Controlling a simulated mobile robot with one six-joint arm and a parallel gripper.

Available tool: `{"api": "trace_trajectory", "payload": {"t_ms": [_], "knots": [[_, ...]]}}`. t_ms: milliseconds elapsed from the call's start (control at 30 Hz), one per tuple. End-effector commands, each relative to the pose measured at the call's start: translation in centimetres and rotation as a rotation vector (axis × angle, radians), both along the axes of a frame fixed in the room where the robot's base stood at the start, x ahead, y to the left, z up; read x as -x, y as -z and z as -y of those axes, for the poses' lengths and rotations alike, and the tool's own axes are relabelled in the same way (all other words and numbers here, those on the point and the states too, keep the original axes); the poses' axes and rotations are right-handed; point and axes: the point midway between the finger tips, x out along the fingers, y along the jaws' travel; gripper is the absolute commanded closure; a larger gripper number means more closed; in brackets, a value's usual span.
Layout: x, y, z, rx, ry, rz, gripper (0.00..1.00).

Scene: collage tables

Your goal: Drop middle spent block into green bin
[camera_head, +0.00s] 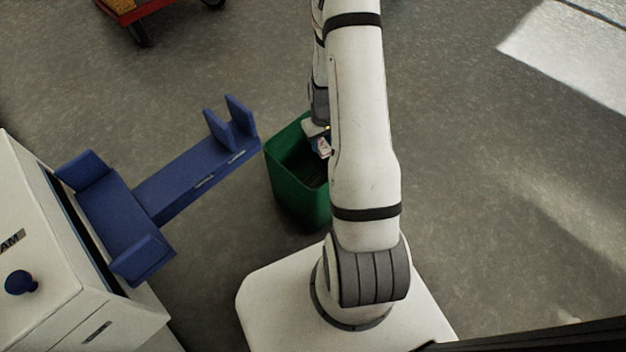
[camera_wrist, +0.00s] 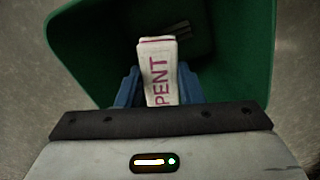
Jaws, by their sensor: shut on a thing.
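My gripper is shut on this spent block. The green bin (camera_wrist: 95,30) lies behind and around the block in that view, its inside dark. In the head view the green bin (camera_head: 292,188) stands on the floor, partly hidden by my arm. My gripper (camera_head: 322,148) and the white block (camera_head: 325,147) show small over the bin's opening. Whether the block is below the rim I cannot tell.
A blue rack (camera_head: 195,178) with upright plates extends from a white cabinet (camera_head: 45,265) at the left, close to the bin. A red cart (camera_head: 130,10) stands at the top left. The grey floor (camera_head: 500,150) at the right is clear.

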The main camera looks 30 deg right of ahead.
Motion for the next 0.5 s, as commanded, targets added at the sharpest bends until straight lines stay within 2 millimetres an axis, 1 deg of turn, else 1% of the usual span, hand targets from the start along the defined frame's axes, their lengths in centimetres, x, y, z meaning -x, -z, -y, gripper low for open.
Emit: {"api": "trace_trajectory", "payload": {"t_ms": [200, 233, 500], "knots": [[-0.02, 0.03, -0.02, 0.0, 0.0, 0.0, 0.88], [-0.02, 0.03, -0.02, 0.0, -0.001, 0.0, 0.66], [-0.02, 0.03, -0.05, 0.0, -0.001, 0.0, 0.44]]}}
